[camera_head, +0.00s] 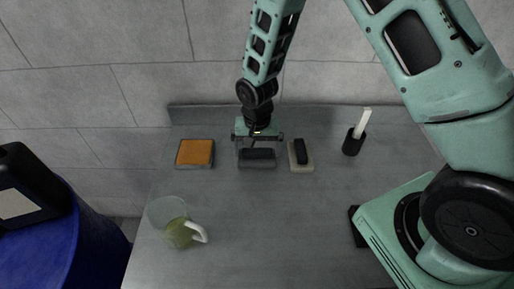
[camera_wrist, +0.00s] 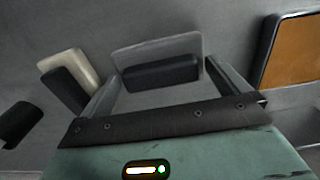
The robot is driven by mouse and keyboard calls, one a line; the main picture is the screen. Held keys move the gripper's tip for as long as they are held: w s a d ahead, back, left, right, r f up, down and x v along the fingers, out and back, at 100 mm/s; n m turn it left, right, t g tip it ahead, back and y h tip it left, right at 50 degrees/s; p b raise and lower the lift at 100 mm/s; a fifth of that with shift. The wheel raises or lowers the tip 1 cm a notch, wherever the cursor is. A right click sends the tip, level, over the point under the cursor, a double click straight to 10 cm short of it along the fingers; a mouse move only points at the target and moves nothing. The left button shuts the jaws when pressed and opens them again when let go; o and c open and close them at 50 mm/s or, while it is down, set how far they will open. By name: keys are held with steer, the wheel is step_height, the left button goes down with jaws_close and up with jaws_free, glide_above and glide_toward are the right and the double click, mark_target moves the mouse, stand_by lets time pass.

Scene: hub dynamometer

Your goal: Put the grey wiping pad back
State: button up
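The grey wiping pad (camera_head: 257,165) with a dark handle lies on the grey counter, just in front of my gripper (camera_head: 258,140). In the wrist view the grey pad (camera_wrist: 185,44) and its dark handle lie ahead of my gripper (camera_wrist: 161,70). The two fingers are spread apart, one toward each end of the handle. I see no clear contact between fingers and handle. A cream pad (camera_head: 304,166) with a dark handle lies just right of the grey one in the head view; it also shows at left in the wrist view (camera_wrist: 75,66).
An orange pad (camera_head: 195,152) in a dark frame lies to the left. A black holder (camera_head: 353,144) with a white handle stands right. A jug (camera_head: 179,234) of yellowish liquid stands front left, near a blue drum (camera_head: 85,245). The counter's middle is clear.

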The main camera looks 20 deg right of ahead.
mark_target(257, 151)
step_height(257, 151, up, 12)
steer(key=b, duration=0.2)
steer(key=s+a+r+n, duration=0.2)
steer(key=s+r+n, duration=0.1)
steer(key=s, duration=0.5)
steer(key=s+a+r+n, duration=0.2)
steer(key=s+n, duration=0.3)
steer(key=s, duration=0.3)
steer(key=s+a+r+n, duration=0.2)
steer(key=s+r+n, duration=0.2)
steer(key=s, duration=0.4)
steer(key=shift+a+y, duration=0.15)
steer(key=shift+y, duration=0.15)
